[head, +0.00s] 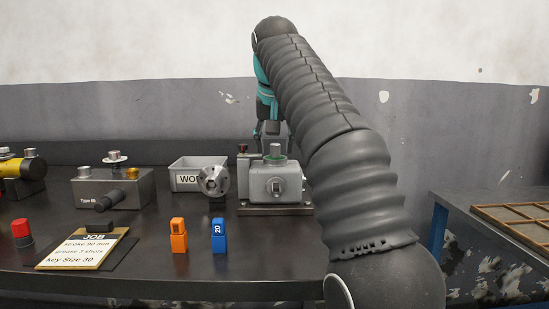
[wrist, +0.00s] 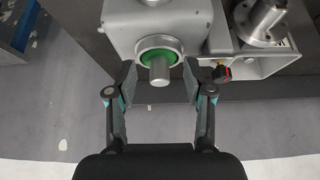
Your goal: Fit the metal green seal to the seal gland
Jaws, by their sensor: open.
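The green seal (head: 276,157) is a ring around the upright metal post (head: 275,149) on top of the grey fixture housing (head: 285,184). In the wrist view the green ring (wrist: 172,55) encircles the base of the post (wrist: 159,72), at the round collar of the gland (wrist: 143,42). I cannot tell how deep it sits. My gripper (wrist: 159,82) is open, with one finger on each side of the post and a gap on both sides. In the head view my gripper (head: 268,129) is above and behind the housing, partly hidden by my arm.
A silver flanged part (head: 214,180) stands left of the housing, with a labelled grey bin (head: 184,178) behind. Orange (head: 178,235) and blue (head: 219,235) blocks stand in front. A job card (head: 83,249) lies at left.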

